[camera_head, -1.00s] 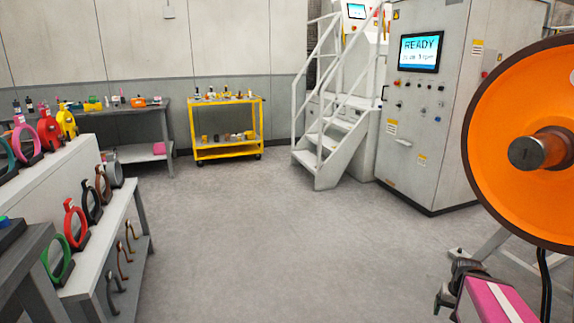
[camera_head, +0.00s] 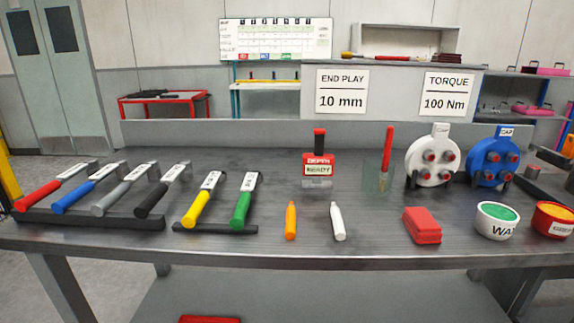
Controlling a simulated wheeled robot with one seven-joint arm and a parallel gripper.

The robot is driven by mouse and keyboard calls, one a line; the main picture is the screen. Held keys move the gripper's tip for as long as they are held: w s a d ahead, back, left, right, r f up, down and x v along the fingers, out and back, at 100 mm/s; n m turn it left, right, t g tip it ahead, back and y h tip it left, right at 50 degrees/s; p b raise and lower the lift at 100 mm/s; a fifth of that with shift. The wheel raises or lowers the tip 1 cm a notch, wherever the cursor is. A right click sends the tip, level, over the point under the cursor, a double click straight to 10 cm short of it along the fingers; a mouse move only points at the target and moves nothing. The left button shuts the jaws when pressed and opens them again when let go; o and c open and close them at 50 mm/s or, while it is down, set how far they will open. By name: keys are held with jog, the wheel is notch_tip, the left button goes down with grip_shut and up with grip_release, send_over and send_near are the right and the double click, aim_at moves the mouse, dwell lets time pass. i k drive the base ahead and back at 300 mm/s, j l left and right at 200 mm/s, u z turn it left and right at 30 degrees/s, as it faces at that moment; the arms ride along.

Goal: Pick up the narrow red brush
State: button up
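A narrow red stick-like thing (camera_head: 388,146) stands upright, slightly tilted, in a clear container (camera_head: 376,182) on the grey workbench (camera_head: 270,246). It may be the narrow red brush; its bristles cannot be made out. A second thin red item (camera_head: 393,57) lies on the raised shelf behind, too small to identify. My gripper is not in view.
Several hammer-like tools with coloured handles lie in black racks (camera_head: 90,221) at left.

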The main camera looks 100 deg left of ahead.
aim_at(389, 142)
jog(key=k+j+u, duration=0.1)
jog(key=u, duration=3.3)
